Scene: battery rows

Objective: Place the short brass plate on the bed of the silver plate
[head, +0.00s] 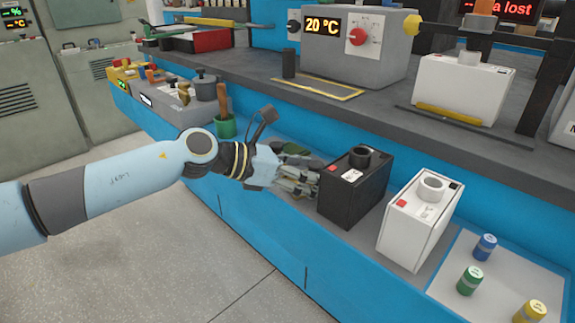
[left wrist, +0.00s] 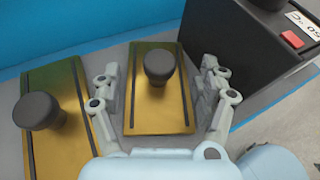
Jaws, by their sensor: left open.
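In the left wrist view a brass plate (left wrist: 160,110) with a black round knob (left wrist: 159,66) lies flat between my fingers. Another brass plate (left wrist: 65,85) with a black knob lies to its left and looks longer; its near part is cut off. My left gripper (left wrist: 161,75) is open, one finger on each side of the right-hand plate's knob, with gaps on both sides. In the head view the left gripper (head: 298,172) is over the bench, left of the black box, and mostly hides the plates. I cannot make out a silver plate. My right gripper does not show.
A black box (head: 350,200) stands close beside the gripper; it also shows in the wrist view (left wrist: 245,55). Right of it are a white box (head: 408,232) and a pale panel (head: 458,275) with small coloured cylinders.

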